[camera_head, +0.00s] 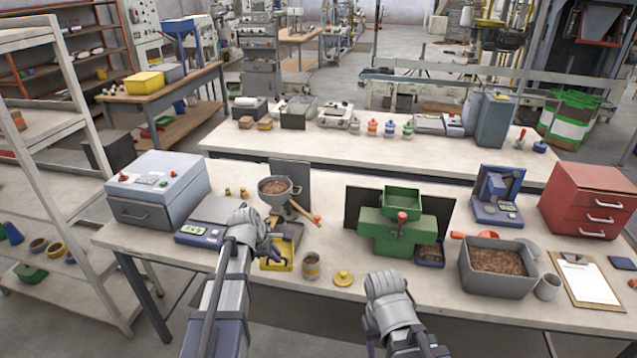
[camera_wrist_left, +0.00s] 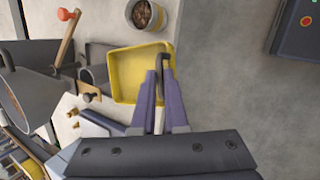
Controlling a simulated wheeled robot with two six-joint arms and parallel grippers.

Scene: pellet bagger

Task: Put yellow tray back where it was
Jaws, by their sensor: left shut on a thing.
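The yellow tray (camera_head: 281,266) is at the near side of the work table, just in front of the grey hopper of pellets.
The pellet hopper (camera_head: 275,190) with its wooden lever stands close behind the tray. A can of pellets (camera_head: 311,268) and a yellow lid (camera_head: 343,278) are to its right. A scale (camera_head: 200,233) is to its left. The green machine (camera_head: 390,235) stands further right.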

